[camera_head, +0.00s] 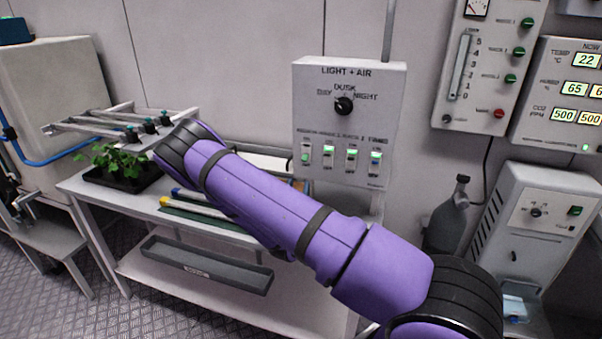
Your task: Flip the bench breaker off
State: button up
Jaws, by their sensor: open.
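A light grey control panel (348,125) marked "LIGHT + AIR" is on the back wall, right of centre. A row of several small breakers (328,157) with white and green parts runs along its lower half. The labels above them are too small to read surely, so I cannot tell which one is the bench breaker or how each is set. My purple arm reaches from the lower right to the upper left, passing below and left of the panel. My gripper does not show; the visible arm ends in a black joint by the plant bench.
The panel's black dial (344,105) sits above the breakers. A white bench (120,200) holds a potted plant tray (125,180) and a grey rail frame (90,122). A dark bottle (450,220) and a white cabinet (520,235) stand right of the panel. Gauge panels (485,75) hang above.

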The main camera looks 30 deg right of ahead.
jog(key=shift+v, duration=2.15)
